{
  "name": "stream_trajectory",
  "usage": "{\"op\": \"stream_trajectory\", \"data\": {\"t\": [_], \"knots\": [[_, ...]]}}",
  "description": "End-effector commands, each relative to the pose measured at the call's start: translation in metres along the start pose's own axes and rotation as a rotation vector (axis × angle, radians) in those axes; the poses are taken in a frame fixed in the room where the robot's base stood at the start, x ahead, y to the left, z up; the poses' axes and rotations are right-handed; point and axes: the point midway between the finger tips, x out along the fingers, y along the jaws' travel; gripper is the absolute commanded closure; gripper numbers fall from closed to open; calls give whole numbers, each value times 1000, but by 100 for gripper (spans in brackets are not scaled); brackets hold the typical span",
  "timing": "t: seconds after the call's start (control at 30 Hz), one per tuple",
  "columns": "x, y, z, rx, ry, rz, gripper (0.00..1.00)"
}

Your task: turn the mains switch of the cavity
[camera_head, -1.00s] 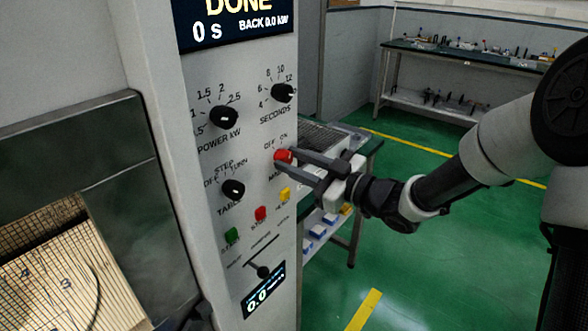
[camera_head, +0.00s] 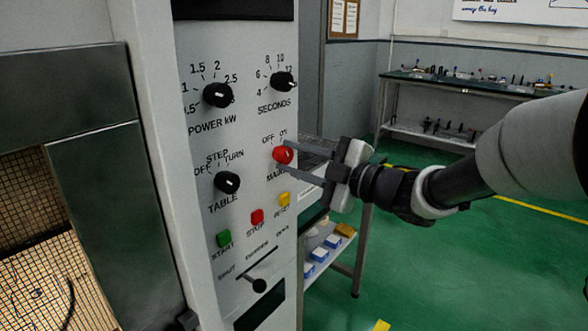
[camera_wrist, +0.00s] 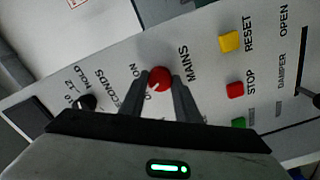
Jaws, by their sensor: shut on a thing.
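The red mains switch (camera_head: 283,155) is a round knob on the pale control panel (camera_head: 245,130), under the printed words OFF and ON. My gripper (camera_head: 287,160) comes in from the right, its two grey fingers shut on the knob. In the wrist view the mains switch (camera_wrist: 159,78) sits between the fingertips, with MAINS printed beside it. The fingers partly cover the lettering, and I cannot clearly tell which word the knob points to. The upper display (camera_head: 235,9) and the lower display (camera_head: 262,308) are dark.
Close by are the black power knob (camera_head: 217,95), seconds knob (camera_head: 283,82) and table knob (camera_head: 227,182). Below are green start (camera_head: 223,239), red stop (camera_head: 257,217) and yellow reset (camera_head: 284,199) buttons and a damper lever (camera_head: 259,285). Open green floor lies to the right.

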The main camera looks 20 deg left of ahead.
Motion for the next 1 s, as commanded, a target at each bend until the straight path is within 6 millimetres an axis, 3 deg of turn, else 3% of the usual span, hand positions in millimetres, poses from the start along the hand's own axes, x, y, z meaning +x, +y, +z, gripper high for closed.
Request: {"op": "stream_trajectory", "data": {"t": [0.67,0.7,0.77,1.0], "knots": [[0,-1,0,-60,-1,-2,93],[0,-1,0,-60,-1,-2,64],[0,-1,0,-60,-1,-2,54],[0,0,0,-59,-1,-1,52]]}}
